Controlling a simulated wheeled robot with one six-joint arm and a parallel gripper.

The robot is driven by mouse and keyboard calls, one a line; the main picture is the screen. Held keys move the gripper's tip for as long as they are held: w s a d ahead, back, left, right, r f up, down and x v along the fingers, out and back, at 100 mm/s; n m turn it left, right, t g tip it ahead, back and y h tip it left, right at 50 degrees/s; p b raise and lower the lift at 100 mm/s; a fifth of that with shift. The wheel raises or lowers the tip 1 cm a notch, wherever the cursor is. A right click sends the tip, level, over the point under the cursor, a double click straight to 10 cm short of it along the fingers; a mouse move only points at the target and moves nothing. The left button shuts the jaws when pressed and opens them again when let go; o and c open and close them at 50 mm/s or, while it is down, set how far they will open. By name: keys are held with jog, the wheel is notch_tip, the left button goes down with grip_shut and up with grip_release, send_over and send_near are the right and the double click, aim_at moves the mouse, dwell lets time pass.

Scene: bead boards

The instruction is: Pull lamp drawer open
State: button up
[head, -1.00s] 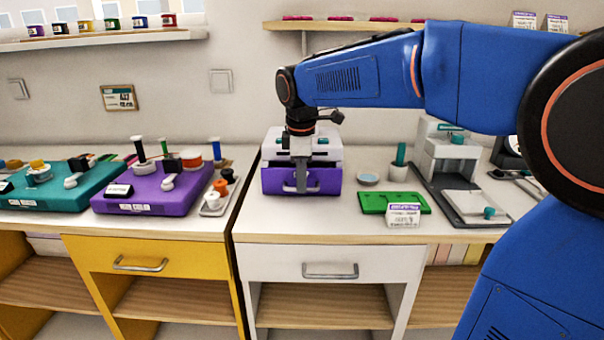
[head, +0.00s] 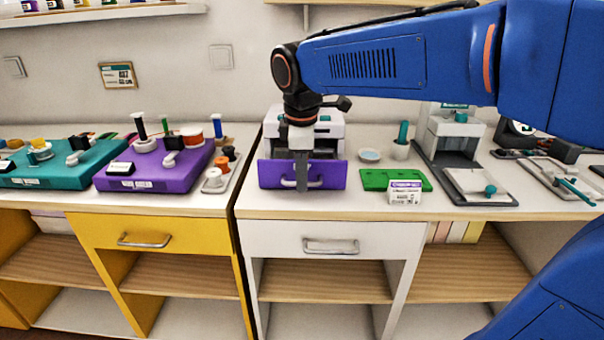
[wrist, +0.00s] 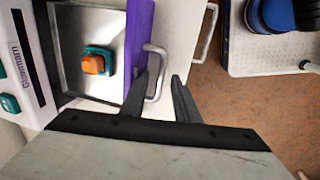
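The lamp drawer has a purple front (head: 330,176) with a grey bar handle (head: 287,183), below a white and grey housing (head: 325,130) on the bench. In the wrist view the drawer is pulled out, and its metal tray (wrist: 75,22) shows from above. An orange and teal piece (wrist: 93,64) sits inside it. My gripper (wrist: 160,77) is at the front of the drawer with its fingers apart. The handle (wrist: 157,62) lies between the fingers, with a visible gap to the right finger. In the head view my gripper (head: 302,190) partly covers the drawer front.
A green board (head: 375,180) and a small white box (head: 404,193) lie right of the drawer. A purple bead board (head: 180,180) and a tray of spools (head: 215,185) stand left. The white bench drawer (head: 270,240) below is shut. The bench edge is close in front.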

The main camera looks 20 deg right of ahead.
jog(key=s+r, duration=0.3)
jog(key=r, duration=1.4)
jog(key=shift+a, duration=0.45)
jog(key=s+d+f+m+t, duration=0.1)
jog(key=s+d+f+m, duration=0.3)
jog(key=f, duration=0.5)
jog(key=s+d+f+m+t, duration=0.1)
jog(key=s+d+f+m, duration=0.3)
jog(key=s+f, duration=0.3)
jog(key=s+d+f+m, duration=0.4)
jog(key=s+f+m, duration=0.2)
jog(key=f, duration=0.6)
jog(key=shift+s+f+m+t+y, duration=0.2)
jog(key=shift+s+m+t+y, duration=0.1)
jog(key=shift+t, duration=0.1)
